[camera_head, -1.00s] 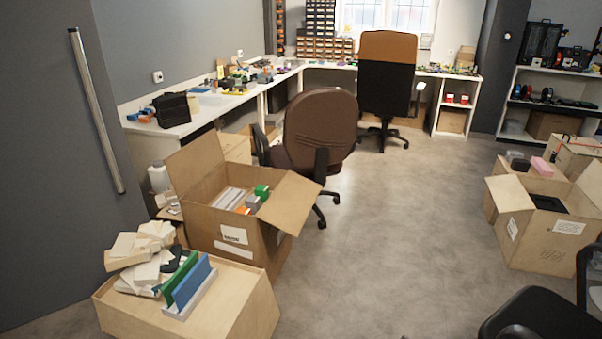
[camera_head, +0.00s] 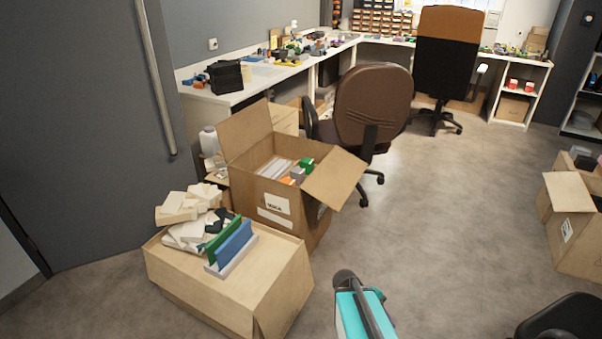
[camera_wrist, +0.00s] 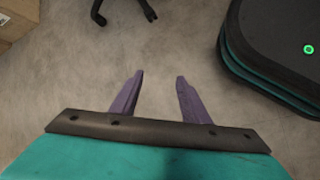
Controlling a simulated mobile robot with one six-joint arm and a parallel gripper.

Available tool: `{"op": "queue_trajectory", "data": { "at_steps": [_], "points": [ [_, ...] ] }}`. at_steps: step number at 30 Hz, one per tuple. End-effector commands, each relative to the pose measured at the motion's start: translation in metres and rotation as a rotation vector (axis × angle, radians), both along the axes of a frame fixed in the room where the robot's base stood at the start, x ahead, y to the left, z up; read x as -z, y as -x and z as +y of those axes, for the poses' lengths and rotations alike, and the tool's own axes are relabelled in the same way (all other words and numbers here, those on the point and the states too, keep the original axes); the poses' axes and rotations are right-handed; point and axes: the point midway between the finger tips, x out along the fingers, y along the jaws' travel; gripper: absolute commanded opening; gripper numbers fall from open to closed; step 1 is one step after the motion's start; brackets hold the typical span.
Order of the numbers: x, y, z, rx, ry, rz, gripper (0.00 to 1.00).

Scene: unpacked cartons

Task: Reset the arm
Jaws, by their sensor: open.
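My gripper (camera_wrist: 159,92) shows in the wrist view as two purple fingers set well apart, open with nothing between them. Bare grey floor lies beyond the fingertips. In the head view, a teal and dark part of my arm (camera_head: 362,310) rises at the bottom edge, right of the closed carton. The gripper's fingers cannot be made out in the head view.
A closed carton (camera_head: 220,290) bears white pieces and green and blue panels. An open carton (camera_head: 290,215) stands behind it. Office chairs (camera_head: 372,110) stand farther back. Another open carton (camera_head: 572,235) is at right. The floor (camera_head: 450,230) between is clear.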

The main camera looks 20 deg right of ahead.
Motion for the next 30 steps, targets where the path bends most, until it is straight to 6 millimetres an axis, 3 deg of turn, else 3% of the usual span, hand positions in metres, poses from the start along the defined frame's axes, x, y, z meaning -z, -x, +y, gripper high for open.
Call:
{"op": "queue_trajectory", "data": {
  "at_steps": [6, 12, 26, 30],
  "points": [
    [-0.006, -0.061, 0.087, 0.117, -0.156, -0.207, 0.42],
    [-0.017, -0.097, 0.153, 0.209, -0.283, -0.320, 0.42],
    [-0.041, -0.133, 0.240, 0.330, -0.456, -0.421, 0.42],
    [-0.029, -0.124, 0.241, 0.340, -0.454, -0.404, 0.42]
  ]
}}
